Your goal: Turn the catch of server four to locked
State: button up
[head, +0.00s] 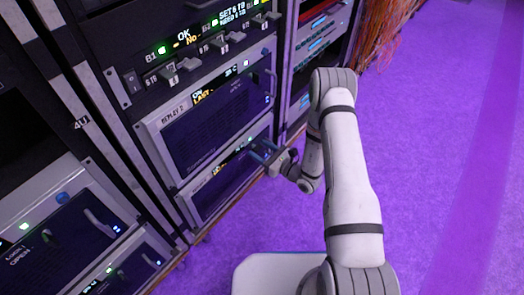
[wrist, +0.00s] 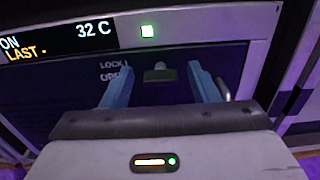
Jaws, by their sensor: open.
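The lower server (head: 222,186) in the middle rack is in front of my gripper (head: 264,153). In the wrist view its front (wrist: 65,106) carries a small dark catch (wrist: 159,74), with faint LOCK and OPEN labels (wrist: 114,69) to its left. My gripper (wrist: 160,85) is open, its two blue fingers on either side of the catch with gaps between. I cannot tell whether the catch points at LOCK or OPEN. In the head view the gripper and lower server's edge hide the catch. No number four is readable on this server.
A display (wrist: 60,38) reading 32 C and a green light (wrist: 147,31) sit above the catch. Another server (head: 215,120) is directly above, below a switch panel (head: 200,50). A left rack (head: 60,240) stands nearby. Purple floor (head: 430,150) is clear to the right.

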jog(key=shift+c, duration=0.5)
jog(key=c, duration=0.9)
jog(key=shift+m, duration=0.3)
jog(key=m+p, duration=0.1)
jog(key=m, duration=0.2)
jog(key=shift+m, duration=0.3)
jog(key=m+p, duration=0.1)
jog(key=m, duration=0.3)
jog(key=shift+d+m+p, duration=0.1)
jog(key=shift+m+p, duration=0.2)
jog(key=shift+f+m+p, duration=0.15)
jog(key=shift+m+p, duration=0.25)
jog(key=shift+m, duration=1.85)
jog(key=shift+f+m+p, duration=0.1)
jog(key=shift+m+p, duration=0.25)
jog(key=shift+m, duration=1.9)
